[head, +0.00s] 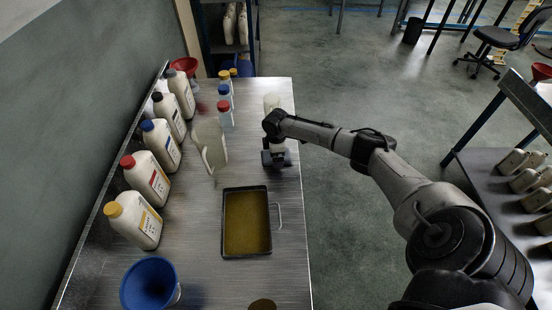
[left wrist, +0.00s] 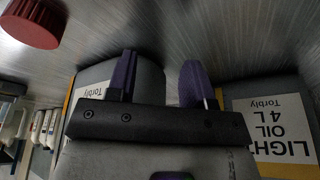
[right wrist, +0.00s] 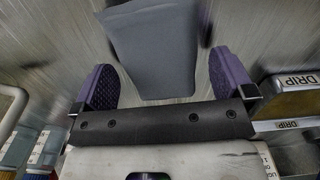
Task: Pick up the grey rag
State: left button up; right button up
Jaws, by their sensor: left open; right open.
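The grey rag (right wrist: 150,45) shows in the right wrist view as a flat grey piece on the metal table. It lies ahead of and between the purple fingers of my right gripper (right wrist: 163,78), which is open and empty. In the head view the right gripper (head: 277,158) is low over the table's right side, behind the drip tray; I cannot make out the rag there. My left gripper (left wrist: 158,82) is open in the left wrist view, with nothing clearly held between its fingers. Its arm does not show in the head view.
The drip tray (head: 247,188) holds yellow-brown liquid. A clear jug (head: 210,145) stands left of the right gripper. Several oil bottles (head: 148,180) line the wall side. Small bottles (head: 225,115) stand at the back.

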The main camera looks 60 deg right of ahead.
jog(key=shift+f, duration=0.35)
pick_arm(q)
jog(key=shift+a, duration=0.1)
pick_arm(e)
jog(key=shift+c, duration=0.5)
jog(key=c, duration=0.6)
pick_arm(q)
jog(key=shift+d, duration=0.2)
pick_arm(e)
jog(key=shift+c, duration=1.4)
